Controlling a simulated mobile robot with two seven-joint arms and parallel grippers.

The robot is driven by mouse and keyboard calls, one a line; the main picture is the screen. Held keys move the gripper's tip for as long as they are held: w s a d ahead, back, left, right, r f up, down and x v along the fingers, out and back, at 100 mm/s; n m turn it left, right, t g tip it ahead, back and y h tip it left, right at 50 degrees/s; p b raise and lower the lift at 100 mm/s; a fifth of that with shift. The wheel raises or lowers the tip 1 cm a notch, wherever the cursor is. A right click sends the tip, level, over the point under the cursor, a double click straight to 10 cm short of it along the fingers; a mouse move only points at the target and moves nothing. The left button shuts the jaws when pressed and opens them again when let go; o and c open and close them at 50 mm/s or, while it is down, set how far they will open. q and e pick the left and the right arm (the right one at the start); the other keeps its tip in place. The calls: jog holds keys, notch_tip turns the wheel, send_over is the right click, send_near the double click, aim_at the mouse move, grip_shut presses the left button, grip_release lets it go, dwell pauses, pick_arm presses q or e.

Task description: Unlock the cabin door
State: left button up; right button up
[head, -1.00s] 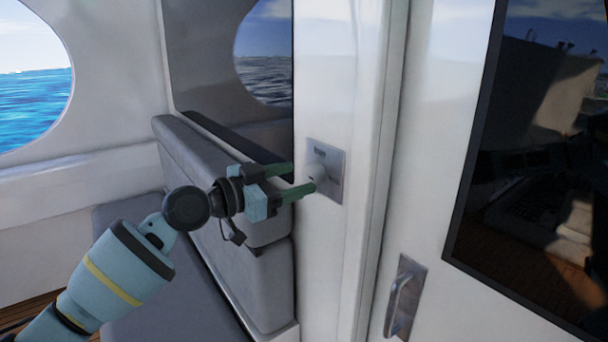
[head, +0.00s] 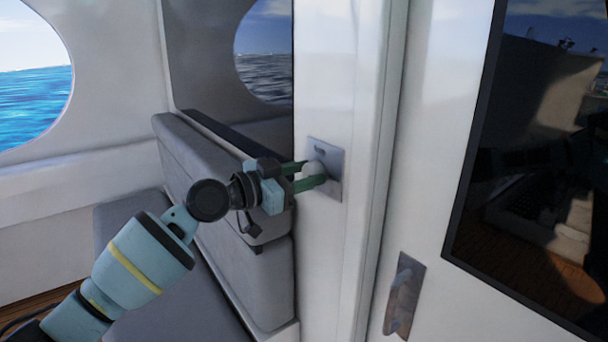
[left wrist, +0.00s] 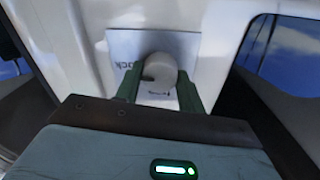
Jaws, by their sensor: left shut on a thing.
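The lock is a round pale knob (head: 313,169) on a square metal plate (head: 334,161), set in the white door frame. My left gripper (head: 308,175) has its green fingers on either side of the knob and is shut on it. In the left wrist view the knob (left wrist: 160,70) sits between the two fingers (left wrist: 158,88); lettering on the plate (left wrist: 122,48) is partly hidden. The cabin door (head: 432,180) is white, with a metal handle (head: 403,295) on a plate lower right of the lock. My right gripper is not in view.
A grey cushioned seat (head: 215,180) stands left of the frame, below and beside my left arm. A dark window (head: 540,150) fills the door's right part. An oval window (head: 30,75) shows the sea at left.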

pick_arm(q)
jog(key=shift+n, duration=0.4)
jog(key=n, duration=0.3)
jog(key=shift+n, duration=0.4)
jog(key=n+p, duration=0.1)
jog(key=n, duration=0.2)
jog(key=shift+n, duration=0.3)
jog(key=n+p, duration=0.2)
jog(key=n, duration=0.4)
jog(key=shift+d+t, duration=0.1)
jog(key=shift+t, duration=0.3)
jog(key=n+p, duration=0.1)
jog(key=n, duration=0.1)
jog(key=shift+n, duration=1.1)
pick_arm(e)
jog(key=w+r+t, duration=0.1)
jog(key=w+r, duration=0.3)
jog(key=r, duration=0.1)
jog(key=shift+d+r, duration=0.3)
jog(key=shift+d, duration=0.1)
pick_arm(q)
jog(key=shift+f, duration=0.15)
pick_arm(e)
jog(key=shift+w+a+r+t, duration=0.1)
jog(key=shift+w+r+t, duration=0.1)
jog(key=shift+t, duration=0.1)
pick_arm(q)
jog(key=o, duration=1)
jog(key=shift+p, duration=0.3)
jog(key=shift+c, duration=0.2)
